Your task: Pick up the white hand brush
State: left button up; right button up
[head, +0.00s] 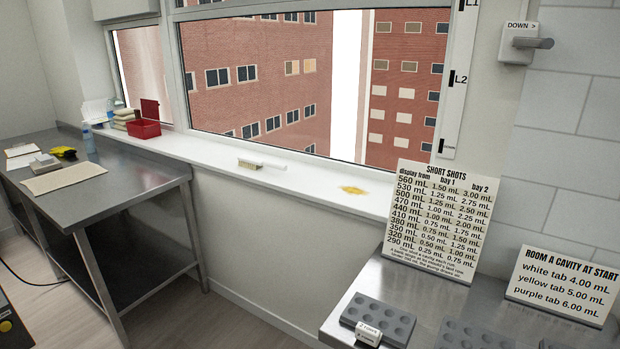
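A white hand brush (262,165) lies on the white window sill, below the large window. Its bristle block (250,165), with pale yellowish bristles, is at the left, and its thin white handle (276,166) points right. Nothing touches it from above. Neither of my grippers shows in the head view.
The sill (310,183) also holds a yellow spill (353,190) right of the brush and an open red box (144,128) at its left end. Steel tables stand at left (130,172) and lower right (388,277), with grey moulds (378,319) and signs (440,222). Floor between them is clear.

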aim_at(253, 163)
jog(key=i+j+z, duration=0.2)
jog(key=i+j, duration=0.2)
jog(key=i+j+z, duration=0.15)
jog(key=i+j, duration=0.25)
jog(key=i+j+z, duration=0.2)
jog(key=i+j, duration=0.15)
jog(key=j, duration=0.3)
